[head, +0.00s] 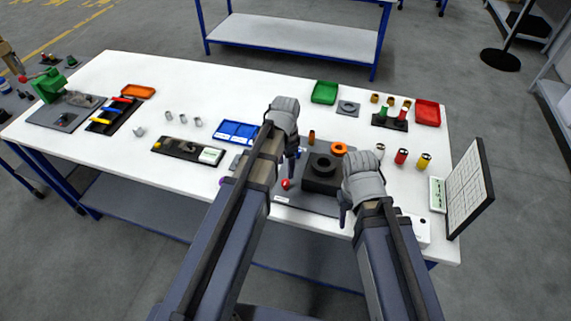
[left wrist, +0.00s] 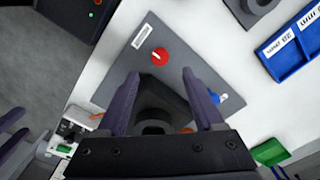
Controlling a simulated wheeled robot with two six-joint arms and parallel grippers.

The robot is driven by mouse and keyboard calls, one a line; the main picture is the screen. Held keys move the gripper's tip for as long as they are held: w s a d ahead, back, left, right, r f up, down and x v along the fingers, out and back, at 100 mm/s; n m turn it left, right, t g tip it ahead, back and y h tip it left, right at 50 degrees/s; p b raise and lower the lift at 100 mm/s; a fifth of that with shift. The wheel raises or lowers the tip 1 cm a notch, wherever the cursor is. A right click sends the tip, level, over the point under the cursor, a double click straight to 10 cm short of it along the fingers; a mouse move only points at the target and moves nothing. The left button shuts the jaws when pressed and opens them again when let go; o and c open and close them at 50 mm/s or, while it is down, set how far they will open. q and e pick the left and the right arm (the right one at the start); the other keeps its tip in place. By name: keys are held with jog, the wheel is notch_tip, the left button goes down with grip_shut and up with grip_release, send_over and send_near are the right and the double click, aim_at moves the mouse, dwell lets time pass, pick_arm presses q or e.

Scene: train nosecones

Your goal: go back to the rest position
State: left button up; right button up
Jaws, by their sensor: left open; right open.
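My left gripper (head: 292,150) hangs above the left part of the grey plate (head: 312,203), left of a black block with a round ring (head: 323,167). In the left wrist view its two fingers (left wrist: 165,95) are spread, with nothing held between them. The black block (left wrist: 155,110) shows beyond and between the fingers, partly hidden. My right gripper (head: 345,212) is open at the right edge of the plate, beside the block; its fingertips are mostly hidden by its body.
A red knob (head: 286,184) sits on the plate; an orange ring (head: 338,149) stands behind the block. A blue tray (head: 236,132) lies left. Several small cylinders, including a red one (head: 401,156), and a tilted panel (head: 469,188) stand right.

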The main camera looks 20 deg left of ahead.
pick_arm(q)
jog(key=s+d+n+y, duration=0.1)
jog(key=s+d+n, duration=0.4)
jog(key=s+d, duration=0.5)
jog(key=s, duration=0.4)
jog(key=shift+s+n, duration=0.15)
jog(key=shift+n, duration=0.15)
jog(key=shift+d+f, duration=0.1)
dwell(1.4)
